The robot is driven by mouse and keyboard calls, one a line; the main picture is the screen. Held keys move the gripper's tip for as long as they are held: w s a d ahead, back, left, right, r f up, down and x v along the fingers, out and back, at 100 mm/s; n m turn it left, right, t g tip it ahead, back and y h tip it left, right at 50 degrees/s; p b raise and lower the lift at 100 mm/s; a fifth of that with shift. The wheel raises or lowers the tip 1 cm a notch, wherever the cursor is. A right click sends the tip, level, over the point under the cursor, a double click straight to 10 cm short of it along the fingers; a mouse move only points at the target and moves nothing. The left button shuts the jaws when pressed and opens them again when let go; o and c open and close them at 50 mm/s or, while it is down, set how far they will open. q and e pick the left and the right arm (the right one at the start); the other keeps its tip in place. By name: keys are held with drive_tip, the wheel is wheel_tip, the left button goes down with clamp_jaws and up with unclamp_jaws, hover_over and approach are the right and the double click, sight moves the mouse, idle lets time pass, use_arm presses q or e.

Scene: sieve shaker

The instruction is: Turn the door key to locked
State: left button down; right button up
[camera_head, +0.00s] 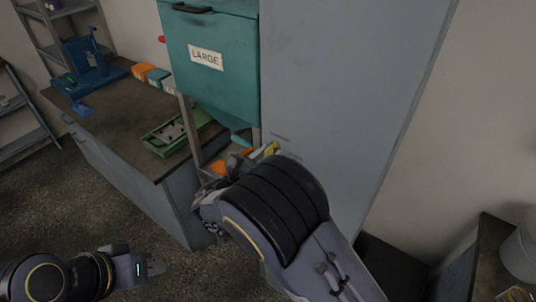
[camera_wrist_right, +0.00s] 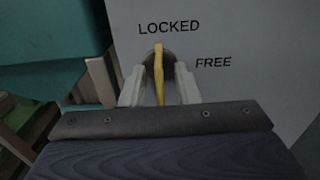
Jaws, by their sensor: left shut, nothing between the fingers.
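The yellow door key (camera_wrist_right: 159,70) stands upright in a dark round lock in the grey panel. Its upper end points up toward the word LOCKED (camera_wrist_right: 168,27); the word FREE (camera_wrist_right: 213,63) is to its right. My right gripper (camera_wrist_right: 160,83) has its two pale fingers on either side of the key, apart, with visible gaps between fingers and key. In the head view the key (camera_head: 271,149) shows as a small yellow piece beyond my right wrist, and my arm hides much of that area. My left gripper (camera_head: 154,268) is shut and empty at the lower left, far from the key.
A teal hopper labelled LARGE (camera_head: 205,57) hangs left of the grey cabinet (camera_head: 340,80). A workbench (camera_head: 118,112) at left holds a green tray (camera_head: 168,139) and a blue stand (camera_head: 92,72). Open floor (camera_head: 75,195) lies in front of the bench.

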drive_tip(key=b+v, duration=0.2)
drive_tip(key=v, duration=0.6)
idle(0.4)
